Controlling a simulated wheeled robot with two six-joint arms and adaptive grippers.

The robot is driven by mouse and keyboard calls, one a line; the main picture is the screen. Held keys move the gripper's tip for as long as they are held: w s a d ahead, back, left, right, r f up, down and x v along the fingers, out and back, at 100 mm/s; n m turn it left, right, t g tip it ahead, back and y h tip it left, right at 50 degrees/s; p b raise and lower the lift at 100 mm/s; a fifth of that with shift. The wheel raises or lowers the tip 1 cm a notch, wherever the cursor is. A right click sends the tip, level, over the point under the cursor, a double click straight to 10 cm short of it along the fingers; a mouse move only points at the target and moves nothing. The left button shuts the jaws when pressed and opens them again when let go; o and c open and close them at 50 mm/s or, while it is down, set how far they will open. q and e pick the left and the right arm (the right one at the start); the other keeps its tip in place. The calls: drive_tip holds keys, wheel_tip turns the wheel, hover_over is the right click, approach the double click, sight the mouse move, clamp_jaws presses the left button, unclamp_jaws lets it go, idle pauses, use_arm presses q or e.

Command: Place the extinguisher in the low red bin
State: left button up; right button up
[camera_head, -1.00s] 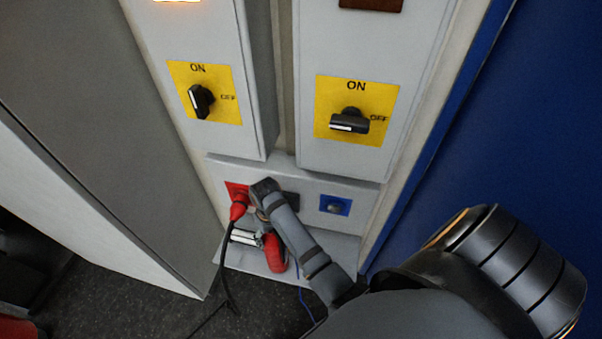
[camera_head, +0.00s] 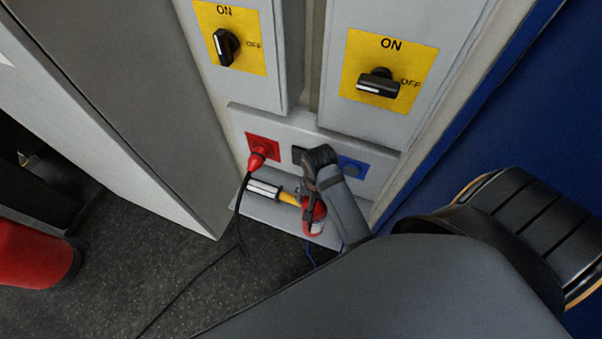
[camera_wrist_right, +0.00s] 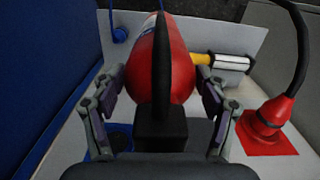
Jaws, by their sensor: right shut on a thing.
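The red extinguisher (camera_head: 316,224) is at the low grey shelf, partly hidden by my right gripper (camera_head: 308,203). In the right wrist view, the extinguisher (camera_wrist_right: 176,62) has a black strip down its front and sits between the two fingers of my right gripper (camera_wrist_right: 160,88). The gripper is shut on it. I cannot tell whether its base touches the shelf. A red, round-sided thing (camera_head: 32,256) on the floor at the far left, cut by the frame edge, may be the low red bin. My left gripper is not in view.
A yellow and white tool (camera_head: 268,190) lies on the shelf (camera_head: 275,215) beside the extinguisher. Switch cabinets stand behind and a blue wall (camera_head: 510,110) is right. Dark floor (camera_head: 150,260) is mostly clear, crossed by cable.

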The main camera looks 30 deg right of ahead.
drive_tip(key=shift+s+r+m, duration=0.3)
drive_tip(key=shift+r+m, duration=0.05)
drive_tip(key=shift+m, duration=0.05)
drive_tip(key=w+a+f, duration=0.4)
drive_tip(key=w+f, duration=0.9)
drive_tip(key=shift+w+a+p, duration=0.2)
drive_tip(key=shift+p, duration=0.15)
drive_tip(key=o, duration=1.4)
drive_tip(key=shift+s+f, duration=0.15)
drive_tip(key=shift+f, duration=0.05)
drive_tip(key=o, duration=0.4)
drive_tip(key=shift+s, duration=0.1)
